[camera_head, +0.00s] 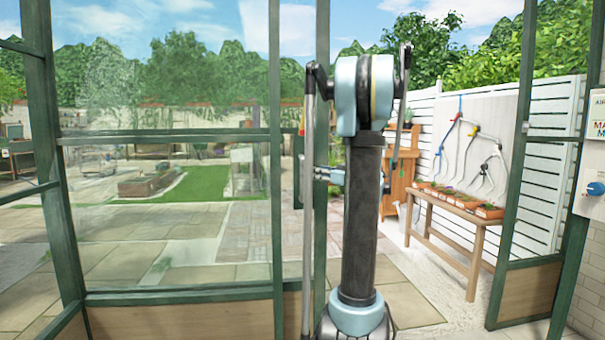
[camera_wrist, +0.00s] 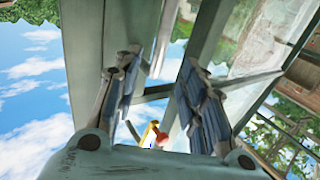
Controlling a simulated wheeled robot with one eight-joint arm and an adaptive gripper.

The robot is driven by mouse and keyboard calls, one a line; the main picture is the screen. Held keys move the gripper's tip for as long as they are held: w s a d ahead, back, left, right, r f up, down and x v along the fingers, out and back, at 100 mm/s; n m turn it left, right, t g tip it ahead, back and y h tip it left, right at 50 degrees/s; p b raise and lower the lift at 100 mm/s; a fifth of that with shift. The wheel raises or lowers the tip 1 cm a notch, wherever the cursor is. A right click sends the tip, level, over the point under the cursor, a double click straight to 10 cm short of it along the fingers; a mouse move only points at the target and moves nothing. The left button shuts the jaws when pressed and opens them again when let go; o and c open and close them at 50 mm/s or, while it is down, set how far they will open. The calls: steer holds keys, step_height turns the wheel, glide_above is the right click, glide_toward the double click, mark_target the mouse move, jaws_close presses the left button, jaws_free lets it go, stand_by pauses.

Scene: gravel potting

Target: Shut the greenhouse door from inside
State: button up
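The greenhouse doorway (camera_head: 440,290) stands open right of the centre post, with gravel and paving showing through it. A green-framed glazed panel (camera_head: 165,292) with a wooden base fills the left side; I cannot tell whether it is the door or fixed wall. In the head view, my upright arm covers part of the central frame and hides most of my gripper. In the wrist view, my gripper (camera_wrist: 160,62) is open, its two ridged fingers apart. A green frame member (camera_wrist: 202,40) shows beyond and between them; contact cannot be told.
A slanted green post (camera_head: 512,170) and low wooden panel (camera_head: 527,292) bound the opening's right side. Outside, a wooden bench (camera_head: 455,237) holds several trays by a white slatted fence (camera_head: 550,130). A sign and blue knob (camera_head: 596,187) are at the right wall.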

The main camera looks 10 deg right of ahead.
steer(key=x, duration=1.1)
steer(key=shift+w, duration=0.2)
steer(key=shift+a, duration=0.15)
